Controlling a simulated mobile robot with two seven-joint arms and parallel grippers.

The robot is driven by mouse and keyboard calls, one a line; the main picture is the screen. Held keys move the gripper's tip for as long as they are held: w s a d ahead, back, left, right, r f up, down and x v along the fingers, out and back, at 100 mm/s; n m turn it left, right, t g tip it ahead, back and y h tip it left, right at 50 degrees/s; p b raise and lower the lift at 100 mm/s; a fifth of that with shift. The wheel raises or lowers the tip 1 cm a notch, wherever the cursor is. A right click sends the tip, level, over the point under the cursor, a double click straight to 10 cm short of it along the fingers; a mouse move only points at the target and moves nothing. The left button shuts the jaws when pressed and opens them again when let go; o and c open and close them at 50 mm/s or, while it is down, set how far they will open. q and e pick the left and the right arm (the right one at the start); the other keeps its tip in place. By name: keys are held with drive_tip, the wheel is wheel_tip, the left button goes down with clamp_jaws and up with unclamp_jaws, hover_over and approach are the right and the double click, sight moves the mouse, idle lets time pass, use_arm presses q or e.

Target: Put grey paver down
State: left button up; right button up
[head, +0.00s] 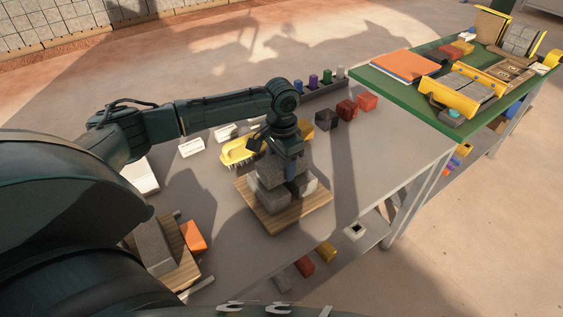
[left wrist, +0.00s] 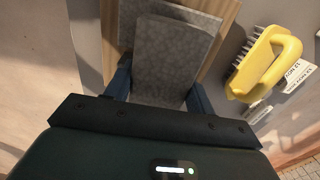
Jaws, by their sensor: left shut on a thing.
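My left gripper (head: 289,180) points down over a wooden board (head: 302,212) on the grey table. It is shut on a grey paver (head: 267,168), which also shows between the blue fingers in the left wrist view (left wrist: 167,58). Other grey blocks (head: 271,198) sit under the held paver on the board. The gripper hides part of the stack, so I cannot tell whether the held paver touches the blocks beneath. In the left wrist view another grey surface (left wrist: 205,24) shows behind the held paver. My right gripper is not in view.
A yellow brush (head: 236,152) lies left of the board, near white labelled blocks (head: 191,147). Red blocks (head: 367,101) and a dark block stand behind on the right. Another board at the front left holds a grey block (head: 153,246). The table right of the board is clear.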

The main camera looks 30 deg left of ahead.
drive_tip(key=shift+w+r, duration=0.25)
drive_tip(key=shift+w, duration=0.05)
use_arm(q)
drive_tip(key=shift+f, duration=0.3)
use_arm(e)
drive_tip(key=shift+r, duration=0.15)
use_arm(q)
drive_tip(key=o, duration=1.2)
drive_tip(key=shift+f, duration=0.2)
drive_tip(key=o, duration=0.4)
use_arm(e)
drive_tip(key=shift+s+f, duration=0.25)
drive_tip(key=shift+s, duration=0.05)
use_arm(q)
drive_tip(key=shift+r, duration=0.1)
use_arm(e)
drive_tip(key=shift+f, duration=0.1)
use_arm(q)
drive_tip(key=shift+r, duration=0.3)
wheel_tip(320, 180, up, 12)
drive_tip(key=shift+r+b, duration=0.1)
drive_tip(key=shift+b, duration=0.2)
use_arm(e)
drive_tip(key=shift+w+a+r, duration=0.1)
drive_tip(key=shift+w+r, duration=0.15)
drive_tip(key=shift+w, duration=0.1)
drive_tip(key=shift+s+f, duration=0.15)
